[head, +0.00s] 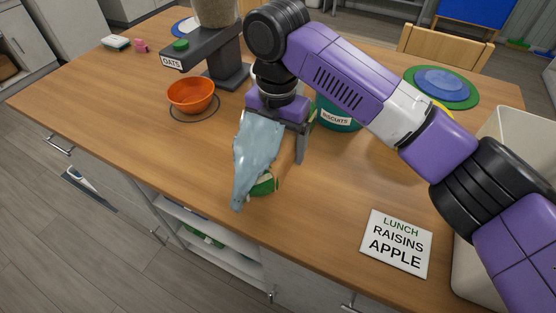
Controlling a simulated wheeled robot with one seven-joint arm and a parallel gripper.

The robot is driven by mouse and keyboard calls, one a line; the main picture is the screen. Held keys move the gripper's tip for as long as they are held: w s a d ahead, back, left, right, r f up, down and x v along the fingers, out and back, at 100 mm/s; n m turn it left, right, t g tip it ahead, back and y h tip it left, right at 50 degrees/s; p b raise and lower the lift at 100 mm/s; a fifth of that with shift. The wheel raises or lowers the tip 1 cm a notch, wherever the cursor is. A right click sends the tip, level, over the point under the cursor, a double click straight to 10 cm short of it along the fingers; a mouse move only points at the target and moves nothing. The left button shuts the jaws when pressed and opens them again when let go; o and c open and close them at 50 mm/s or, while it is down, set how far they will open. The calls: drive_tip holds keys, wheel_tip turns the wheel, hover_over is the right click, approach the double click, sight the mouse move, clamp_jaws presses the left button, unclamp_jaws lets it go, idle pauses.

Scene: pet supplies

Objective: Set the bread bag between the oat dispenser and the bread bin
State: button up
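A limp, pale blue bag (257,150), which looks like the bread bag, is at my gripper (276,140) near the front middle of the table. A tan and green item (264,186) shows behind and beside it, mostly covered; I cannot tell whether it is part of the bag. My gripper points down. Its right finger is visible, but the bag hides the other, so its grip is unclear. The oat dispenser (228,75), labelled OATS, stands behind and left of my gripper. A beige, open-topped bin (505,130), perhaps the bread bin, is at the right edge, partly behind my arm.
An orange bowl (192,94) sits below the dispenser spout. A teal biscuits canister (337,120) stands just behind my gripper. A lunch card (396,243) lies at the front right. Blue and green plates (442,86) lie at the back right. Bare wood separates gripper and card.

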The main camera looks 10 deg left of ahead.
drive_tip(key=shift+a+f, duration=0.1)
drive_tip(key=shift+f, duration=2.95)
drive_tip(key=o, duration=1.9)
drive_tip(key=shift+f, duration=0.15)
wheel_tip(320, 180, up, 12)
drive_tip(key=shift+r+b, duration=0.15)
drive_tip(key=shift+b, duration=0.25)
drive_tip(key=shift+s, duration=0.1)
